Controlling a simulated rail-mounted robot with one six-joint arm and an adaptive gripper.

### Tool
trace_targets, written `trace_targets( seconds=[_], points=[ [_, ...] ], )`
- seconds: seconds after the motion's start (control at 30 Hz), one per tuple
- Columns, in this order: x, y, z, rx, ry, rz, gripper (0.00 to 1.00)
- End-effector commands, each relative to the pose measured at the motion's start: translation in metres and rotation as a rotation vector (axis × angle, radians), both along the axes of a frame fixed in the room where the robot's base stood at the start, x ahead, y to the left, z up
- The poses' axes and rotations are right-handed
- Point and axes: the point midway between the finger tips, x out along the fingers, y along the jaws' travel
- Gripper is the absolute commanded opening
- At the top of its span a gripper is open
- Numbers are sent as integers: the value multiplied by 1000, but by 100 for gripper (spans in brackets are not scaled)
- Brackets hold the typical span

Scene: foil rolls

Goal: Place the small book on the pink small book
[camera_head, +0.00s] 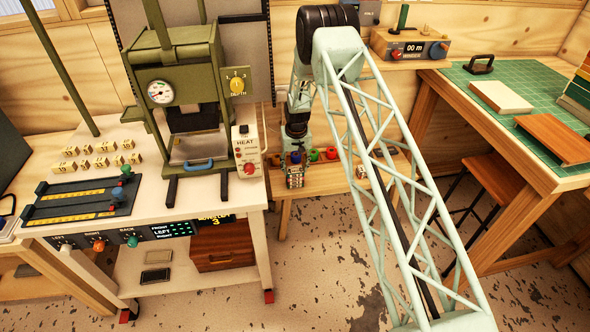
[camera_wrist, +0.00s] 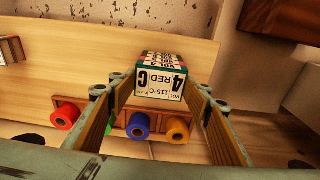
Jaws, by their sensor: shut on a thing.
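Further small-book spines with pink and green bands and "VOL" lettering show right behind that face. I cannot tell which of them is the pink small book, or whether they touch the held one.
Another small block (camera_wrist: 10,50) lies at the left edge. A press (camera_head: 175,85) stands on the cart to the left.

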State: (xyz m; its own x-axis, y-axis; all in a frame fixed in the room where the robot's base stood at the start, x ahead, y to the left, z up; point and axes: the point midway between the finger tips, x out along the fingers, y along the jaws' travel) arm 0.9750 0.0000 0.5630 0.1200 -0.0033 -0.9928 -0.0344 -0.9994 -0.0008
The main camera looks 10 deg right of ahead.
Motion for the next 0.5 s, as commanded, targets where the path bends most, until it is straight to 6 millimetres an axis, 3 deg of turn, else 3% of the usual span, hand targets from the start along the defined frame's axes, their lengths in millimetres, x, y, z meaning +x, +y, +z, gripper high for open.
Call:
trace_targets(
  seconds=[0.37,0.4,0.5],
  points=[
    [0,0,-2,0,0,0,34],
    [0,0,-2,0,0,0,47],
    [0,0,-2,0,0,0,56]
  ],
)
